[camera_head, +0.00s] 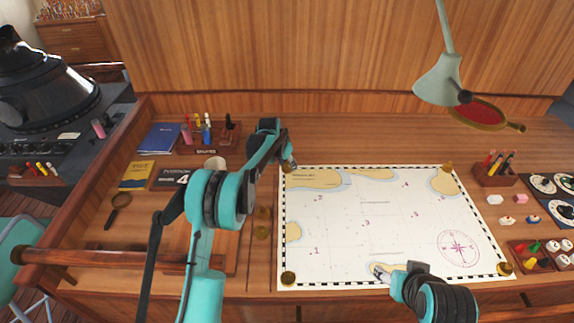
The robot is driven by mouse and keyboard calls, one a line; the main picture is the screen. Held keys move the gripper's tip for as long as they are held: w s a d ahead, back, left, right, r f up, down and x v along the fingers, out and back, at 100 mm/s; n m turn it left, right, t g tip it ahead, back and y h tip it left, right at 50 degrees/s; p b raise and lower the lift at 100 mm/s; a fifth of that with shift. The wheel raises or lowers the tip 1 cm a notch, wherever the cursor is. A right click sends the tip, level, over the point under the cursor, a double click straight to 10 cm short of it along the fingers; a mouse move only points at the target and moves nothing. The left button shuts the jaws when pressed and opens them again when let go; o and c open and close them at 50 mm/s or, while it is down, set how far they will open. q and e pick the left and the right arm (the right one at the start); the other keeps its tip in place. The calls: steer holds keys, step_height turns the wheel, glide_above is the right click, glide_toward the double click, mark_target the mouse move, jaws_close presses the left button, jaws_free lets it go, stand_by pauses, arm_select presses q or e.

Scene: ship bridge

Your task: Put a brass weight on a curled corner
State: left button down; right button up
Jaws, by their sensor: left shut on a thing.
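A white chart (365,215) with a black-and-white border lies on the desk. Brass weights sit on its near left corner (288,279), near right corner (505,269) and far right corner (447,168). My left gripper (289,163) is at the far left corner, shut on a brass weight (288,169) that is partly hidden by the fingers. I cannot tell whether this weight touches the chart.
A pen holder (494,170), small blocks and a tray of coloured pieces (530,255) stand right of the chart.

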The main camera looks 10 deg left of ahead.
arm_select(q)
steer(key=shift+f, duration=0.1)
steer(key=c, duration=1)
jaws_free()
steer(key=shift+r, duration=0.3)
steer(key=p+v, duration=0.1)
steer(key=v, duration=1)
steer(key=shift+s+r+p, duration=0.2)
steer(key=shift+r+p, duration=0.15)
steer(key=shift+p, duration=0.05)
